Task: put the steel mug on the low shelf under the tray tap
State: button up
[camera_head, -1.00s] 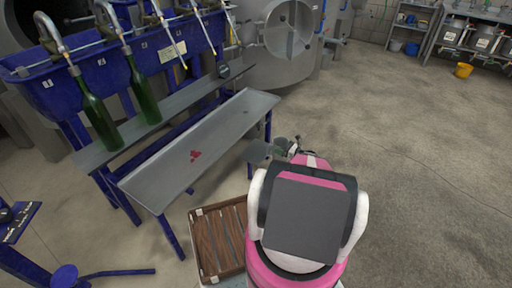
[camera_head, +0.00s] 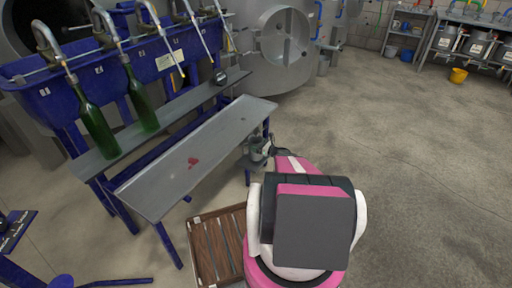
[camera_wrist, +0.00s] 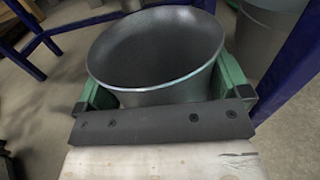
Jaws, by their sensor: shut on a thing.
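The steel mug (camera_wrist: 160,55) is dark grey, with its wide open mouth facing up in the wrist view. My gripper (camera_wrist: 165,95) is shut on it, one green finger at each side. My own arm hides part of that area. A blue trough (camera_head: 90,85) with several curved spouts stands behind. I cannot tell which part is the tray tap.
The front shelf is bare except for a red stain (camera_head: 193,162). A brown slatted crate (camera_head: 215,243) lies on the floor beside me. Open floor lies right.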

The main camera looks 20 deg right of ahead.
jog(key=shift+w+a+f, duration=0.3)
jog(key=shift+w+f, duration=0.15)
jog(key=shift+f, duration=0.25)
jog(key=shift+f, duration=0.1)
jog(key=o, duration=0.7)
jog(key=shift+o, duration=0.2)
jog(key=v, duration=1.2)
